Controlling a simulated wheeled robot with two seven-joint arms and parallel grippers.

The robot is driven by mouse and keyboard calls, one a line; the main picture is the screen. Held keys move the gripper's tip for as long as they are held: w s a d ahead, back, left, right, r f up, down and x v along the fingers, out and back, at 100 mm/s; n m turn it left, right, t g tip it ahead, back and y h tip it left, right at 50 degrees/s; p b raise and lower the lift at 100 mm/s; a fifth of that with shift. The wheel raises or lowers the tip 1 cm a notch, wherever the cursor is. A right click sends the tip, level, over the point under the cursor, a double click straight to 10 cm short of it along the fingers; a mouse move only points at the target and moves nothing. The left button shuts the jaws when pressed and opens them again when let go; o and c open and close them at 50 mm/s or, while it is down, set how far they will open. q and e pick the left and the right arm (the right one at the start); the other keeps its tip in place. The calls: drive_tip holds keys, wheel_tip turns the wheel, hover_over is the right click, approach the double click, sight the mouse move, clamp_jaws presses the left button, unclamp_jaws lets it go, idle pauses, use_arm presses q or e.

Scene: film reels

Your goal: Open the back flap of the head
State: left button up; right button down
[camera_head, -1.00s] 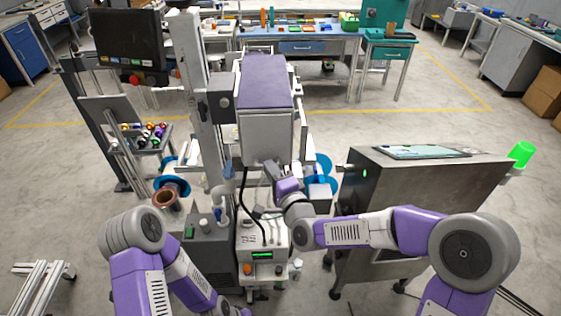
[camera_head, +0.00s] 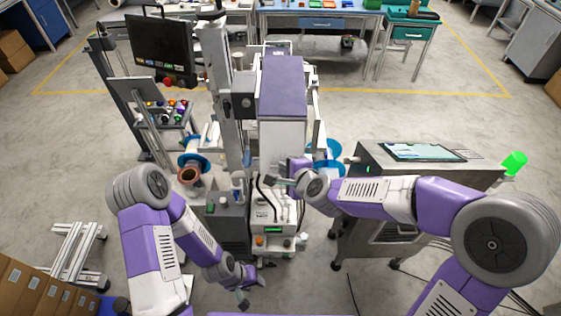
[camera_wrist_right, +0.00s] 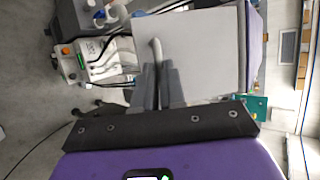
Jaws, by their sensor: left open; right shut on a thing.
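The head is a box with a purple top (camera_head: 283,88) on the machine in the middle of the head view. Its back flap (camera_head: 282,138) is the pale grey panel facing me; it fills the upper middle of the right wrist view (camera_wrist_right: 205,50). My right gripper (camera_head: 279,181) is at the flap's lower edge. In the right wrist view my right gripper (camera_wrist_right: 158,72) is shut on a pale bar-like handle (camera_wrist_right: 156,47) in front of the panel. Whether the flap stands ajar I cannot tell. My left gripper (camera_head: 250,284) is open and empty, low over the floor.
A grey control unit (camera_head: 272,222) with cables stands under the head. A steel cabinet (camera_head: 430,180) with a screen stands to the right, below my right arm. Blue reels (camera_head: 325,158) flank the machine. Cardboard boxes (camera_head: 45,296) are at lower left.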

drive_tip(key=shift+s+r+p, duration=0.15)
drive_tip(key=shift+r+p, duration=0.3)
drive_tip(key=shift+r, duration=0.4)
drive_tip(key=shift+d, duration=0.1)
drive_tip(key=c, duration=1.2)
unclamp_jaws()
drive_tip(key=shift+f, duration=0.1)
drive_tip(key=v, duration=0.7)
drive_tip(key=shift+s, duration=0.15)
drive_tip(key=shift+d, duration=0.1)
